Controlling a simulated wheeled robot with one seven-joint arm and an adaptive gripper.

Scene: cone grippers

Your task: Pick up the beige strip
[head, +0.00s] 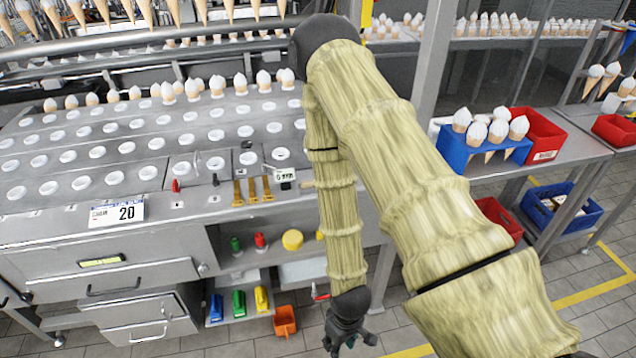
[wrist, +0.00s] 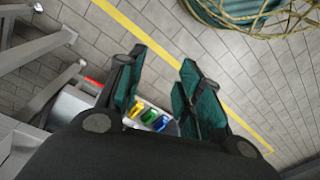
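A small pale beige strip (head: 307,184) shows at the work table's front edge, right of a small price-like tag. Its right end is hidden behind my arm, so its full length cannot be told. My gripper (head: 349,335) hangs low in front of the table, below and to the right of the strip, well apart from it. In the wrist view my gripper (wrist: 163,60) has its two teal fingers spread with nothing held between them. I cannot make out the strip in the wrist view.
The metal table (head: 75,240) has rows of holes. Three amber upright pieces (head: 252,190) stand near its front edge. Below are a yellow round item (head: 292,239), coloured pieces (head: 239,302) and an orange bin (head: 285,320). A blue cone holder (head: 485,150) stands right. Floor is open around my gripper.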

